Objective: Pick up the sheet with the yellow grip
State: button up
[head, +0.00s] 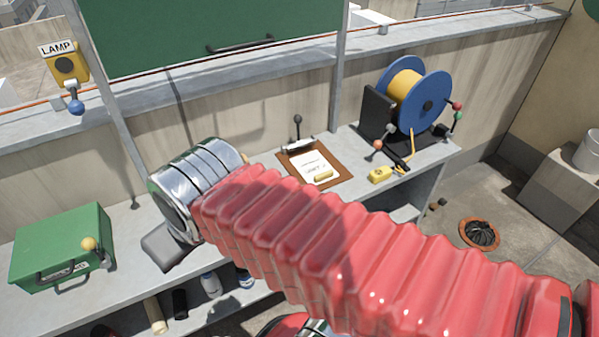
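The white sheet (311,163) lies on a brown clipboard (342,163) on the grey bench, near the middle of the head view. Its yellow grip (323,175) lies across the lower part of the sheet. A clip with a dark-knobbed lever stands at the board's back edge. My red ribbed arm crosses in front from the lower right. It ends in a chrome wrist (196,180), left of the clipboard and apart from it in the picture. My gripper's fingers cannot be made out, so its opening and anything in it are hidden.
A green box (62,247) stands at the bench's left. A grey block-like shape (168,247) shows below the wrist. Right of the clipboard are a yellow tag (380,175) and a blue cable reel (428,106) with knobbed levers. A metal post (337,75) rises behind the clipboard.

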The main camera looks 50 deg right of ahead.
aim_at(313, 167)
jog(key=u, duration=1.45)
jog(key=k, duration=1.25)
jog(key=z, duration=1.1)
jog(key=i, duration=0.2)
jog(key=z, duration=0.05)
